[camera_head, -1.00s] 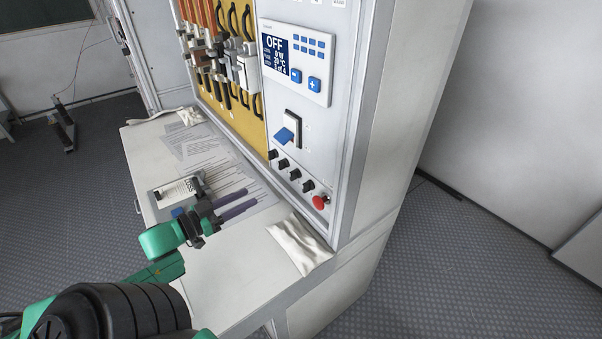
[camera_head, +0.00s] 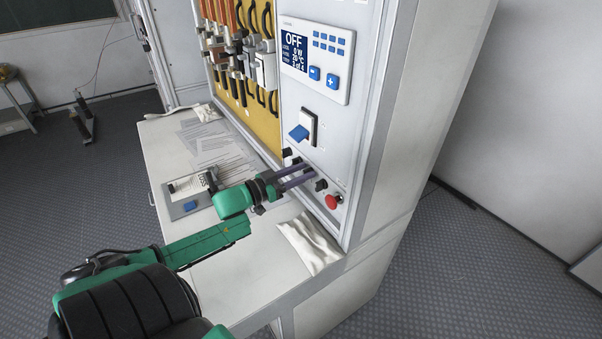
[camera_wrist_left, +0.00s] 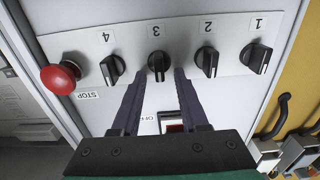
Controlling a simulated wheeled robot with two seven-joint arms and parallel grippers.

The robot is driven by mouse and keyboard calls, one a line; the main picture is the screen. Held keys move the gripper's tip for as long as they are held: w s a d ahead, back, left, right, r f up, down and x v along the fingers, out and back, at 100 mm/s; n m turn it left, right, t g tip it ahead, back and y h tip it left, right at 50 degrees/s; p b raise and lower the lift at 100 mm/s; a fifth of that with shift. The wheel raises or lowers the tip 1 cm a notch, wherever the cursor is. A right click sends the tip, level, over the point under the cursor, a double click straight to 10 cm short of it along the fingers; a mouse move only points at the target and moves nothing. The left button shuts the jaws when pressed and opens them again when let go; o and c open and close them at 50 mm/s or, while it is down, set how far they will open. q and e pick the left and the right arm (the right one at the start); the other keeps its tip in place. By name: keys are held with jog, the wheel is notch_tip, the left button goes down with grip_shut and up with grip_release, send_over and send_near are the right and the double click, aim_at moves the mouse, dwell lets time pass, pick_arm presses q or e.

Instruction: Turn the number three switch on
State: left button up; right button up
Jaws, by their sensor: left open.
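The number three switch (camera_wrist_left: 159,64) is a black rotary knob labelled 3 in the left wrist view, between knob 4 (camera_wrist_left: 113,68) and knob 2 (camera_wrist_left: 206,62), with knob 1 (camera_wrist_left: 255,58) further right. My left gripper (camera_wrist_left: 158,82) is open, and its two purple fingers point at the panel on either side of knob 3. I cannot tell whether they touch it. In the head view the left gripper (camera_head: 300,174) reaches the knob row and hides part of it. My right gripper is not in view.
A red stop button (camera_wrist_left: 61,77) sits beside knob 4; it also shows in the head view (camera_head: 333,201). Above the knobs are a blue-and-white lever (camera_head: 300,131) and a display reading OFF (camera_head: 295,51). A white cloth (camera_head: 308,243) and papers lie on the bench (camera_head: 262,262).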

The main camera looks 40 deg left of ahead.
pick_arm(q)
grip_shut()
jog(key=shift+m, duration=0.3)
jog(key=shift+d+m+p, duration=0.15)
jog(key=shift+m+p, duration=0.25)
jog(key=shift+m, duration=0.5)
jog(key=shift+s+d+f+m, duration=0.1)
jog(key=shift+d+f+m, duration=0.05)
jog(key=shift+m, duration=1.45)
jog(key=shift+s+d+f+m, duration=0.1)
jog(key=shift+d+f+m, duration=0.05)
jog(key=shift+m, duration=1.45)
jog(key=shift+d+f+m, duration=0.15)
jog(key=shift+m, duration=1.45)
